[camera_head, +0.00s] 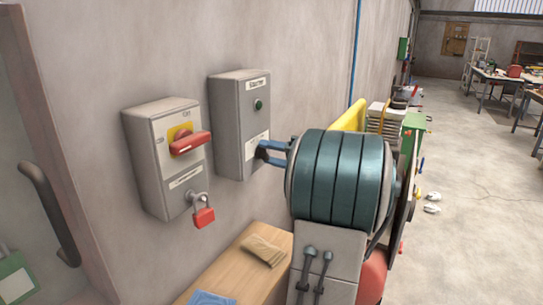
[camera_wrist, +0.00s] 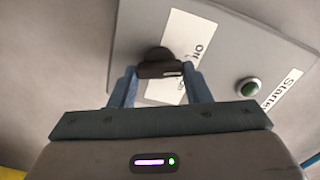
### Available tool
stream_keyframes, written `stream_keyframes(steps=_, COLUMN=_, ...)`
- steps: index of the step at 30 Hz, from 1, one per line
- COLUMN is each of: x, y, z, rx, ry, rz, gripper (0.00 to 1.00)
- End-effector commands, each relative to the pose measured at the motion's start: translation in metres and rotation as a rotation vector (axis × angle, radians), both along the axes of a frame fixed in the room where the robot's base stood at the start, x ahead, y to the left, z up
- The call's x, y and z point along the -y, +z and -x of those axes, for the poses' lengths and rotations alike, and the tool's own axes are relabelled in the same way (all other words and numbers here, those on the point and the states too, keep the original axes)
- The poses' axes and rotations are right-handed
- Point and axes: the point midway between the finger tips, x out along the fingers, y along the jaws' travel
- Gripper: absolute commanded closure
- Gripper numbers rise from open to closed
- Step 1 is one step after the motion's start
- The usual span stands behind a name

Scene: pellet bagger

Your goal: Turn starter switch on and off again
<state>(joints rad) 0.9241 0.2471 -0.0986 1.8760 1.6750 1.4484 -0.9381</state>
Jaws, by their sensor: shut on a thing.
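The starter box (camera_head: 231,125) is a grey box on the wall, with a label at its top and a green round lamp or button (camera_head: 258,104). Its black switch knob (camera_head: 261,151) sits low on the front, partly hidden by my fingers. In the wrist view the knob (camera_wrist: 158,56) is between the two blue fingertips of my gripper (camera_wrist: 160,74), which is shut on it. A white label reading "Off" (camera_wrist: 196,38) lies behind the knob. I cannot tell which position the knob points to. The green button (camera_wrist: 249,88) and the "Starter" label (camera_wrist: 281,89) also show there.
Left of the starter box is another grey box (camera_head: 155,165) with a red handle (camera_head: 190,143) on yellow and a red padlock (camera_head: 204,217). A wooden surface (camera_head: 228,268) with cloths stands below. A door handle (camera_head: 48,212) is at far left.

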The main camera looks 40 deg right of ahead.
Motion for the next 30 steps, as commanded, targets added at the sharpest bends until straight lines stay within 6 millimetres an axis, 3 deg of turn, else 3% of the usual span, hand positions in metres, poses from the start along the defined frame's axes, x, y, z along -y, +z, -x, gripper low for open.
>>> stream_keyframes(steps=18, x=0.0004, y=-0.0025, z=0.0001, rx=-0.215, ry=0.001, rz=-0.518, gripper=0.79)
stream_keyframes(steps=30, x=-0.0003, y=-0.0042, z=0.0, rx=-0.32, ry=0.001, rz=-0.769, gripper=0.79)
